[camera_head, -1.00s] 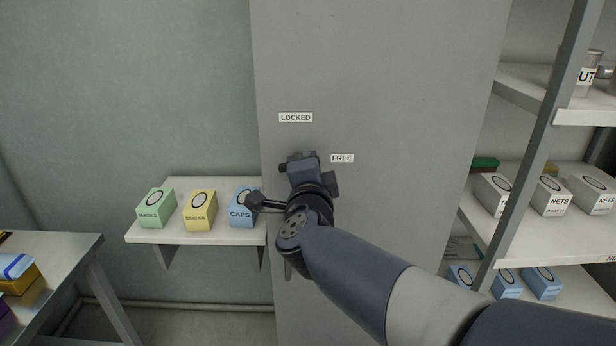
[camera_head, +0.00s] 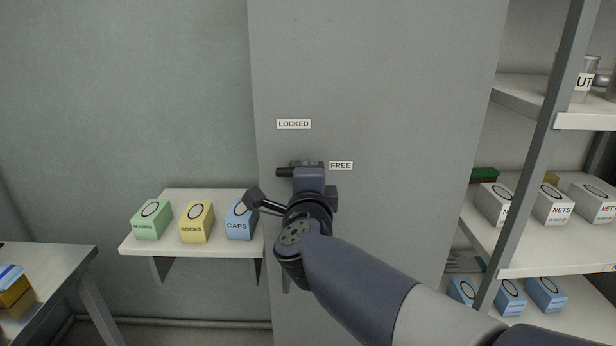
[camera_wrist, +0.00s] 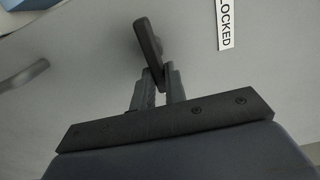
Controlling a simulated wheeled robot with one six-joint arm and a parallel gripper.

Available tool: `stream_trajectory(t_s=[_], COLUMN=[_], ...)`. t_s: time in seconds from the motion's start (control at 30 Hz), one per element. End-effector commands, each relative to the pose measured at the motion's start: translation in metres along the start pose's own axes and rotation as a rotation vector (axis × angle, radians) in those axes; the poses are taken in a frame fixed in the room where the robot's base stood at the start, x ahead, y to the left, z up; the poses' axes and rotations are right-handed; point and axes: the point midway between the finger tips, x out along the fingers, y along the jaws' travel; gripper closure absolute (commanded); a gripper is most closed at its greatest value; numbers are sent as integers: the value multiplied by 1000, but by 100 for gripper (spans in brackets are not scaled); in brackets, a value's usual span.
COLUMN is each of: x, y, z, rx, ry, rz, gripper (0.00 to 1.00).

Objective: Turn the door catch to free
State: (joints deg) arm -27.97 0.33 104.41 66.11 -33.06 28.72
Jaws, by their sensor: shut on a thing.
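The grey door carries a LOCKED label (camera_head: 294,124) and, lower and to its right, a FREE label (camera_head: 341,166). My gripper (camera_head: 308,168) is at the door, just left of the FREE label and below the LOCKED label. In the wrist view, the dark door catch (camera_wrist: 149,38) sticks out from between the fingertips of my gripper (camera_wrist: 159,78), which is shut on it. The LOCKED label (camera_wrist: 225,22) shows there on the right. In the head view my gripper mostly hides the catch, so its exact angle cannot be told.
A wall shelf (camera_head: 190,248) left of the door holds a green MASKS box (camera_head: 151,220), a yellow SOCKS box (camera_head: 196,223) and a blue CAPS box (camera_head: 238,222), close to my wrist. A rack (camera_head: 545,120) with boxes stands right. A door handle (camera_wrist: 25,74) shows in the wrist view.

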Motion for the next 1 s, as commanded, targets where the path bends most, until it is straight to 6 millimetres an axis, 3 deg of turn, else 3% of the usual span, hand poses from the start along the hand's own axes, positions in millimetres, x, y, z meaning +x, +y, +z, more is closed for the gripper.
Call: stream_trajectory(t_s=[0.3,0.6,0.77,1.0], x=[0,-4,-24,-72], y=[0,0,-1,-2], z=[0,0,1,2], rx=[1,0,2,2], ry=[0,-1,-3,-6], rz=[1,0,-1,-1], gripper=[65,65,65,65])
